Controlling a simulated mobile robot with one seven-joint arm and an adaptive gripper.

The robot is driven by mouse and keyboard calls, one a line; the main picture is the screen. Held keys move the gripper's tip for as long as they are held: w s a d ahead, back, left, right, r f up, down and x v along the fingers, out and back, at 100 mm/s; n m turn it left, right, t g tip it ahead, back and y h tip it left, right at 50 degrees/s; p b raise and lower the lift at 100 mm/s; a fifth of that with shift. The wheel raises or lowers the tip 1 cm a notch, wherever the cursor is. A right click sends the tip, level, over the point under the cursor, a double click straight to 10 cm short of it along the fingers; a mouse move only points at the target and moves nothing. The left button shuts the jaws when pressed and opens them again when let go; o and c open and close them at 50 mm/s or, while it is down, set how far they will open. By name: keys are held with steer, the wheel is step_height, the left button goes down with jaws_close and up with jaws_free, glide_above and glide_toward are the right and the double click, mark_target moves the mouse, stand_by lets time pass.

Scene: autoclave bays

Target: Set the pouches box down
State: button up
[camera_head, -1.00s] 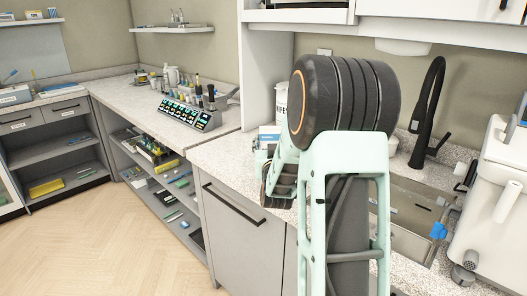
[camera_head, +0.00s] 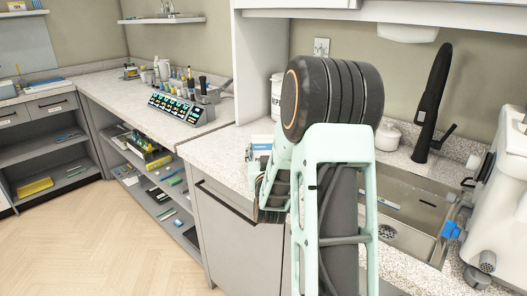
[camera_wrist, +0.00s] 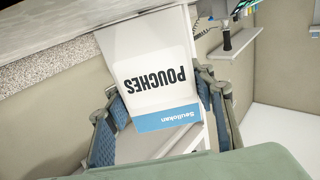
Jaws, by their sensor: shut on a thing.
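The pouches box (camera_wrist: 155,75) is white with a blue band and black lettering that reads upside down in the wrist view. My gripper (camera_wrist: 160,112) is shut on it, with blue-padded fingers on both sides of the box. In the head view a small white and blue part of what looks like the same box (camera_head: 260,146) shows at the left of my arm, over the speckled counter (camera_head: 222,152). My arm hides the rest of it and most of the gripper. I cannot tell whether the box touches the counter.
A white wipes tub (camera_head: 276,92) stands behind my arm. A sink (camera_head: 408,200) with a black faucet (camera_head: 432,105) and a white machine (camera_head: 500,210) are at the right. A black control panel (camera_head: 180,107) stands on the left counter, with open shelves (camera_head: 155,190) below.

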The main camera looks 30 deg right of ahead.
steer(key=shift+f, duration=0.15)
steer(key=o, duration=1.3)
steer(key=v, duration=0.9)
steer(key=b, duration=0.4)
steer(key=shift+s+a, duration=0.1)
steer(key=shift+s, duration=0.2)
steer(key=b+v, duration=0.2)
steer(key=b, duration=0.3)
